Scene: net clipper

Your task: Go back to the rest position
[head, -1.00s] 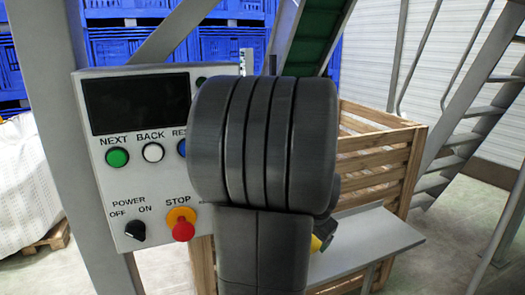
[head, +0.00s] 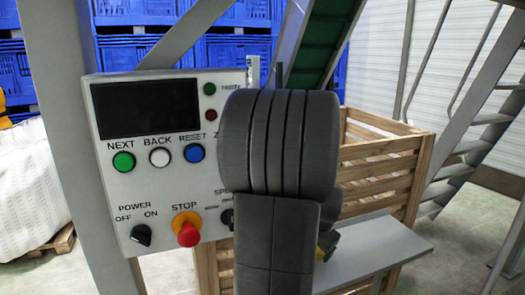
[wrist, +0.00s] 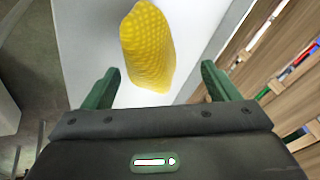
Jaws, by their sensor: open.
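My gripper (wrist: 157,80) shows in the wrist view with its two green fingers spread apart and nothing between them in contact. A yellow net bag (wrist: 148,45) lies on the pale grey shelf (wrist: 85,35) beyond the fingertips, apart from both fingers. In the head view my dark arm stands in the middle and hides most of the gripper. A small yellow patch (head: 328,241) shows just right of the arm, above the shelf (head: 375,252).
A control panel (head: 210,165) with buttons and a red stop knob (head: 187,229) stands left of my arm, partly covered by it. A slatted wooden crate (head: 385,165) is behind the shelf. Blue crates (head: 140,65) are stacked behind; metal stairs (head: 465,150) rise at the right.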

